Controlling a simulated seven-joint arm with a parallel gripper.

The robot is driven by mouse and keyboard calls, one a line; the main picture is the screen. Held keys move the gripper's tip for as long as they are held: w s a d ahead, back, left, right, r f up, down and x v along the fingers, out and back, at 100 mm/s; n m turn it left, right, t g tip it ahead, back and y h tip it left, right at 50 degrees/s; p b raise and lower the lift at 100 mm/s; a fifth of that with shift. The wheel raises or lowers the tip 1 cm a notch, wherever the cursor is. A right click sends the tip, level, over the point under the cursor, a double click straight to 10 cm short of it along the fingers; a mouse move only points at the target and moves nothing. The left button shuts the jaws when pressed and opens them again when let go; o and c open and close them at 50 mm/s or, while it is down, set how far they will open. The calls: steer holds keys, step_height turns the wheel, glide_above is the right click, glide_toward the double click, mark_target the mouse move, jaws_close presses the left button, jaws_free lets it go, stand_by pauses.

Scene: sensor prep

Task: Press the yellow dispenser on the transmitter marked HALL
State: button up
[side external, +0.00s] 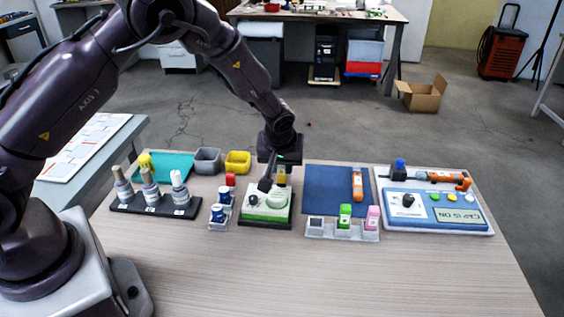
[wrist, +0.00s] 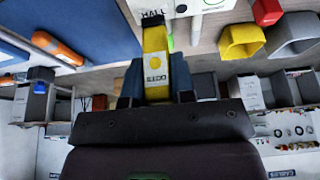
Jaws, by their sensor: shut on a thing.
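My gripper (wrist: 155,86) is shut on a yellow dispenser (wrist: 154,42) printed with small lettering in the wrist view. In the side view my gripper (side external: 281,165) points down above the transmitter's back right, with part of the yellow dispenser (side external: 282,179) showing under it. The transmitter (side external: 262,214) is a white and green unit with a dark knob and a pale green round part, on a black base. The wrist view shows the lettering HALL on the white transmitter (wrist: 187,8), beside the dispenser's far end. I cannot tell whether the dispenser touches it.
A clear tray (side external: 326,233) with green and pink dispensers stands at right, before a blue mat (side external: 325,190) with an orange tube. A blue panel (side external: 470,228) reading CAP IS ON is farther right. Bottles on a black rack (side external: 127,207) stand left. The front table is clear.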

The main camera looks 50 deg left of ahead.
steer(key=shift+f, duration=0.75)
stand_by(1.7)
steer(key=shift+r, duration=0.1)
steer(key=shift+r, duration=3.95)
